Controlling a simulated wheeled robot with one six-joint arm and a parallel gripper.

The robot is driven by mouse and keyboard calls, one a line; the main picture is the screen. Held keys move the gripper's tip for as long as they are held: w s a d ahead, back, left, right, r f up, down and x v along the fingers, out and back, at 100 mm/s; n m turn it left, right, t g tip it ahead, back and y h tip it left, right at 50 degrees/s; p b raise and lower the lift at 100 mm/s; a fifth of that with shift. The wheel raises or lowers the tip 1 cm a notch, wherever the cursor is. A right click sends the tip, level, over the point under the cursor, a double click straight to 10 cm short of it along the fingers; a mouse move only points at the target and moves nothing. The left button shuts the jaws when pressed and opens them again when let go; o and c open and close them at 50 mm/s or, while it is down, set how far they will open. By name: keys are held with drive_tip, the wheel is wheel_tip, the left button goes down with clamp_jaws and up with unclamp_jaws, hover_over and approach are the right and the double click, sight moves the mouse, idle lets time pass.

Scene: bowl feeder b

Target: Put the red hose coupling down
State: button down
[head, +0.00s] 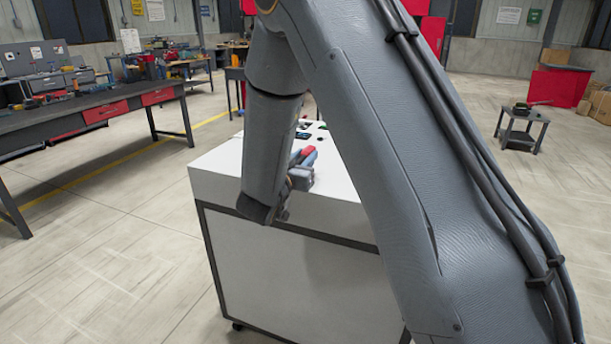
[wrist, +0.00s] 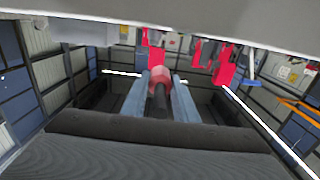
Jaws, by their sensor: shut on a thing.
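The red hose coupling (head: 308,150) is at the tip of my gripper (head: 304,158), over the white top of a cabinet (head: 225,168). In the wrist view the coupling (wrist: 158,72) sits between the two blue-grey fingers of my gripper (wrist: 160,88), which are shut on it. Its red end points away from the camera and a dark part lies between the fingers. I cannot tell whether the coupling touches the cabinet top. My arm hides much of the cabinet top in the head view.
Small dark items (head: 303,130) lie towards the back of the cabinet top. A long workbench (head: 85,103) with red drawers stands at the left. A small grey table (head: 522,122) and a red cabinet (head: 560,86) stand at the right. Much of the floor between is clear.

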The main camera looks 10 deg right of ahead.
drive_tip(key=shift+f, duration=2.65)
drive_tip(key=shift+f, duration=0.2)
drive_tip(key=c, duration=1.4)
unclamp_jaws()
